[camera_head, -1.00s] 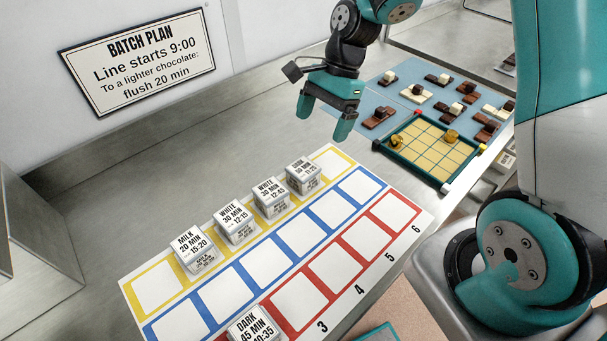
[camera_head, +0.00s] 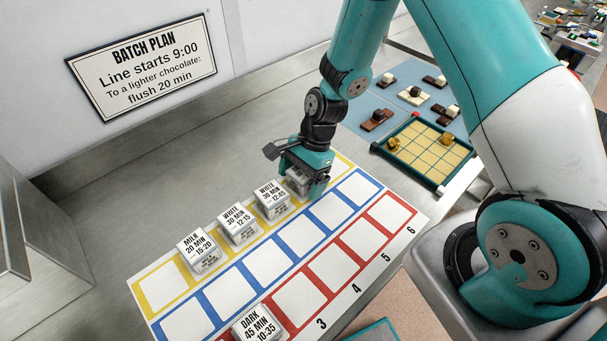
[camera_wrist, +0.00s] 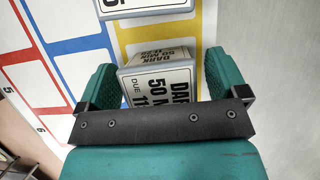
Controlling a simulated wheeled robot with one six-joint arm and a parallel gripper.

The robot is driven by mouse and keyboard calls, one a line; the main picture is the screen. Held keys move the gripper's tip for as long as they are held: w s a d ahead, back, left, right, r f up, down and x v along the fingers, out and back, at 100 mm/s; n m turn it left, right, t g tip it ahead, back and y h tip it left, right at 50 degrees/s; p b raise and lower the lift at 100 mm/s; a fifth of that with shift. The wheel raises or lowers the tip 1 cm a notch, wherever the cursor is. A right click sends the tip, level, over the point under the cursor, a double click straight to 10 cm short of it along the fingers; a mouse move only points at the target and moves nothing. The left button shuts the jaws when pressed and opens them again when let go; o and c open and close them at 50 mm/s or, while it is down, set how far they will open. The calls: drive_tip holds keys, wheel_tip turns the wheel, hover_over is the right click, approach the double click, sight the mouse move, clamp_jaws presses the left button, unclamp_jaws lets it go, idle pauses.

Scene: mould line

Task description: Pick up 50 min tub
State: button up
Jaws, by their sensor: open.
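The 50 min tub (camera_wrist: 158,82) is a pale block labelled "DARK 50 MIN" in the wrist view. It sits between the two green fingers of my gripper (camera_wrist: 158,85), with a small gap visible on at least the left side. In the head view my gripper (camera_head: 307,183) is lowered over the far end of the yellow row, and the tub (camera_head: 297,180) is mostly hidden behind it. The jaws are open around the tub, which stands on the board (camera_head: 250,263).
Two white tubs, 30 min (camera_head: 272,198) and 30 min (camera_head: 238,223), and a milk tub (camera_head: 198,250) stand left along the yellow row. A dark 45 min tub (camera_head: 257,325) is in the red row. A green-framed grid tray (camera_head: 441,188) lies to the right.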

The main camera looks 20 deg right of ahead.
drive_tip(key=c, duration=1.1)
drive_tip(key=shift+o, duration=0.2)
drive_tip(key=shift+r, duration=0.15)
wheel_tip(320, 180, up, 19)
drive_tip(key=b, duration=0.2)
wheel_tip(320, 180, up, 8)
drive_tip(key=p, duration=0.9)
hover_over(301, 173)
drive_tip(key=shift+f, duration=0.2)
